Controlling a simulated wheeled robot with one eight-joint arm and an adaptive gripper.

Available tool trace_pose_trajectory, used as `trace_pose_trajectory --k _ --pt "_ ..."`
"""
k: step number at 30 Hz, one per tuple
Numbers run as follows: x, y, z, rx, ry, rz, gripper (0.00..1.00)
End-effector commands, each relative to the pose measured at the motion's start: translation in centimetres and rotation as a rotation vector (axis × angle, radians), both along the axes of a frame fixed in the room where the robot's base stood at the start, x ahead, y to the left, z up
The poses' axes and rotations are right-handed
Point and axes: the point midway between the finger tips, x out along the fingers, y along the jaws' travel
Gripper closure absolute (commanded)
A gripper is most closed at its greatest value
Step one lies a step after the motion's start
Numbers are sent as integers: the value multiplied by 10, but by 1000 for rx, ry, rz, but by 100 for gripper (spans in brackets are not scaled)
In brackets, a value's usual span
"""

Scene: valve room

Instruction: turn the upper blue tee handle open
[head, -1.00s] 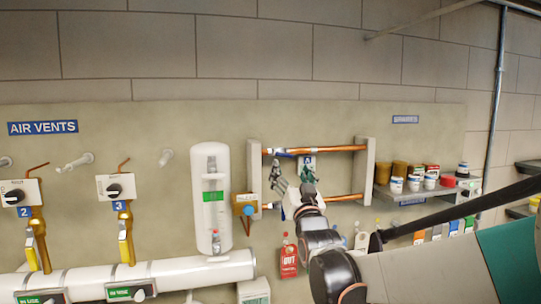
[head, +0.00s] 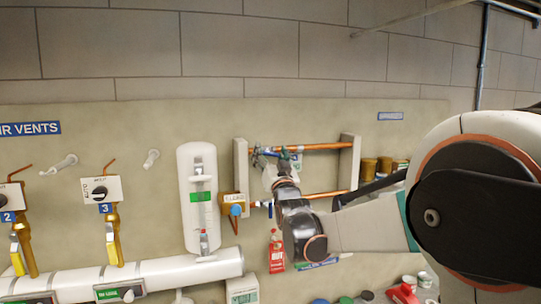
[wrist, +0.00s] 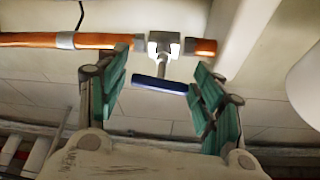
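The upper blue tee handle (wrist: 160,84) shows in the wrist view as a dark blue bar on a grey stem. The stem comes from a white valve body (wrist: 163,45) on the upper copper pipe. The bar lies roughly along the pipe, slightly tilted. My gripper (wrist: 163,72) is open, its green-padded fingers on either side of the bar. The bar's right end appears close to the right finger; I cannot tell whether they touch. In the head view my gripper (head: 274,160) is at the upper copper pipe (head: 325,147) and largely hides the handle.
A second copper pipe (head: 322,195) runs below, between the same grey brackets. Jars (head: 369,167) stand on the right.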

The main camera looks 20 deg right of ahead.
Motion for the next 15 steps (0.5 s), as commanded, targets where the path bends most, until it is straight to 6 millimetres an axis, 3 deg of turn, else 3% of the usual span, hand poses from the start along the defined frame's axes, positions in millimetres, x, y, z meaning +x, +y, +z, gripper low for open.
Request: trace_pose_trajectory --k 1,4,15 --pt "0 0 0 0 0 0 58" --pt "0 0 0 0 0 0 78" --pt "0 -1 -2 -92 -5 -2 78"
